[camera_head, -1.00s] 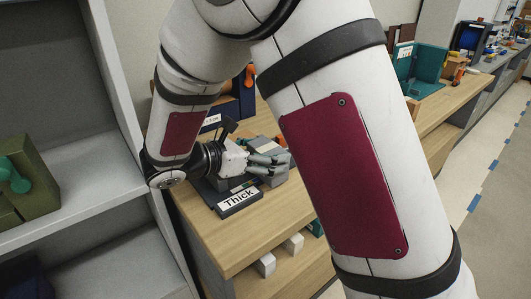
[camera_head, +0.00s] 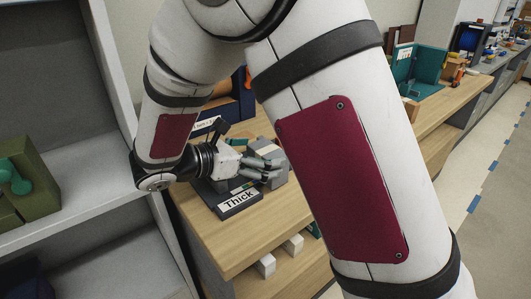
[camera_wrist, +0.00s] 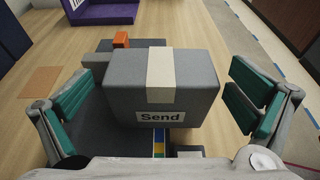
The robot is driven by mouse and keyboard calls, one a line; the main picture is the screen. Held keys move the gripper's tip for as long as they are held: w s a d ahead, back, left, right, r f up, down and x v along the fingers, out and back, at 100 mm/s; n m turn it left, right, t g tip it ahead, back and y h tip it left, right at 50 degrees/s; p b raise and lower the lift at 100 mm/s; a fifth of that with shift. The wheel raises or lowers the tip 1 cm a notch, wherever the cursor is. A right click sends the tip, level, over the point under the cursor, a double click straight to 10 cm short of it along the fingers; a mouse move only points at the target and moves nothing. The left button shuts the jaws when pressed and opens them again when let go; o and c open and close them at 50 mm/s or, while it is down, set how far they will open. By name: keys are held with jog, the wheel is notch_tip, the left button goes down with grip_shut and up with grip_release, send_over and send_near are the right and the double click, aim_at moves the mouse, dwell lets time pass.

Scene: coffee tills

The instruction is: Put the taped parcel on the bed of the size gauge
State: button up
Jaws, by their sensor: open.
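The taped parcel (camera_wrist: 196,90) is a grey box with a cream tape strip and a "Send" label, upright in the middle of the wrist view. It also shows in the head view (camera_head: 267,147), partly behind my fingers. The size gauge (camera_head: 238,201) is dark grey, with a "Thick" label on its front. In the wrist view its dark bed (camera_wrist: 103,140) and a coloured strip show beside and below the parcel. The parcel appears to stand on the bed, but its underside is hidden. My gripper (camera_wrist: 163,80) is open, with green-padded fingers apart from both parcel sides.
A purple holder (camera_wrist: 102,12) is farther back on the wooden counter (camera_head: 238,247). A grey shelf unit (camera_head: 90,185) with a green box (camera_head: 37,180) stands at the left.

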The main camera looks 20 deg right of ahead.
jog(key=v, duration=1)
jog(key=s+d+r+m+g+y, duration=0.3)
jog(key=s+d+m, duration=0.2)
jog(key=s+d, duration=0.15)
jog(key=s+d+r+m+g+y, duration=0.2)
jog(key=s+d+r+m+g, duration=0.1)
jog(key=s+d+m, duration=0.4)
jog(key=s+a+f+m+t+y, duration=0.1)
jog(key=s+m+y, duration=0.3)
jog(key=s, duration=0.3)
jog(key=s+a+f+m+t+y, duration=0.2)
jog(key=s+m+y, duration=0.2)
jog(key=s, duration=0.4)
jog(key=shift+m+y+p, duration=0.4)
jog(key=shift+m+p, duration=0.05)
jog(key=shift+m, duration=0.35)
jog(key=shift+s, duration=0.15)
